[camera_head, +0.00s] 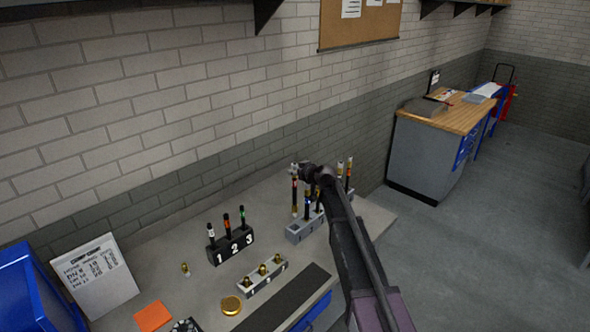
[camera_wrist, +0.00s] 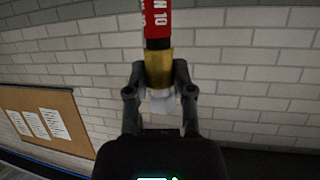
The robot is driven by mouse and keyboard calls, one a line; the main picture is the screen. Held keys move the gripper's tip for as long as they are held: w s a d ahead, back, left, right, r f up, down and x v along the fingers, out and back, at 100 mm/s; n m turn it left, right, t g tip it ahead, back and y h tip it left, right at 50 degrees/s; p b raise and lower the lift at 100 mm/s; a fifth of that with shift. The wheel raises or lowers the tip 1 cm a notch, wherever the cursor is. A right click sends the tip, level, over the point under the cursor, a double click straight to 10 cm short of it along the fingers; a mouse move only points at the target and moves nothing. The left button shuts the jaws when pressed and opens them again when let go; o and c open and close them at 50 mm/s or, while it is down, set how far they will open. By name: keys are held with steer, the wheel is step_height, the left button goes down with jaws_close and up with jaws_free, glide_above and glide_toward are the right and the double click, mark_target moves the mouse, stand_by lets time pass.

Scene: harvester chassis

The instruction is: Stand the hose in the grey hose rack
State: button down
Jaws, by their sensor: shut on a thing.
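My gripper (camera_head: 298,170) is shut on the upper end of a hose (camera_head: 294,197), at the back right of the bench.
A black rack (camera_head: 234,245) numbered 1, 2, 3 holds three thin upright items to the left. A grey block (camera_head: 266,281) with brass fittings stands in front. A brass disc (camera_head: 231,305), an orange note (camera_head: 153,316) and a blue bin (camera_head: 38,290) are at the left. The wall is close behind.

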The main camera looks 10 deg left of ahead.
steer(key=shift+f, duration=0.1)
steer(key=b, duration=0.5)
glide_above(296, 198)
steer(key=shift+w+a+f, duration=0.1)
steer(key=shift+w+f, duration=0.05)
steer(key=shift+f, duration=1.05)
steer(key=shift+w+a+f, duration=0.1)
steer(key=shift+f, duration=1.05)
steer(key=shift+s, duration=0.1)
steer(key=shift+f+b, duration=3.6)
steer(key=shift+f, duration=0.05)
steer(key=shift+c, duration=2)
jaws_free()
steer(key=shift+s+d, duration=0.1)
